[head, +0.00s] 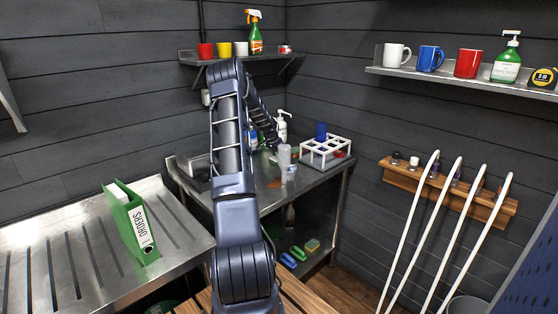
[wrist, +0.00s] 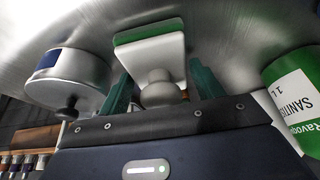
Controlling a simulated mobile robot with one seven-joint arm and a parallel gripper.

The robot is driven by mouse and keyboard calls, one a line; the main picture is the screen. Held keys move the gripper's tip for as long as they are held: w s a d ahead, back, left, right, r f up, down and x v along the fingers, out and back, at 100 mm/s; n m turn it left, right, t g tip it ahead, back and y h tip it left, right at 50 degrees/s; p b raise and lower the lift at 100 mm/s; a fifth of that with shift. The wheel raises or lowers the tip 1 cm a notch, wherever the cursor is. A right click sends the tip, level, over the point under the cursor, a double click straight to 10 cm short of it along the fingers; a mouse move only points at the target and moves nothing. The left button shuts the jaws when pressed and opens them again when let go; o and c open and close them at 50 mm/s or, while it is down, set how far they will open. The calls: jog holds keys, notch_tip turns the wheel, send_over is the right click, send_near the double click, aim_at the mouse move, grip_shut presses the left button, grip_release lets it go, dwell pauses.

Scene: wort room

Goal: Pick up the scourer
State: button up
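The scourer (wrist: 150,52) appears to be the white block with a green edge and a rounded grey-white knob in the wrist view. It lies on the bare metal worktop (wrist: 225,22). My gripper (wrist: 160,74) is open, with one teal finger on each side of the knob. Small gaps seem to show between knob and fingers, so I see no grip on it. In the head view my arm reaches over the steel bench (head: 262,200), and the gripper and scourer are mostly hidden behind it.
A metal tin (wrist: 70,82) stands left of my gripper and a sanitiser bottle (wrist: 295,95) stands close on the right. On the bench are a white rack (head: 325,150) and a grey bottle (head: 284,160). Sponges (head: 312,245) lie on the lower shelf. A green folder (head: 130,225) stands left.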

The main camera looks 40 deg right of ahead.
jog(key=c, duration=0.5)
jog(key=shift+c, duration=0.2)
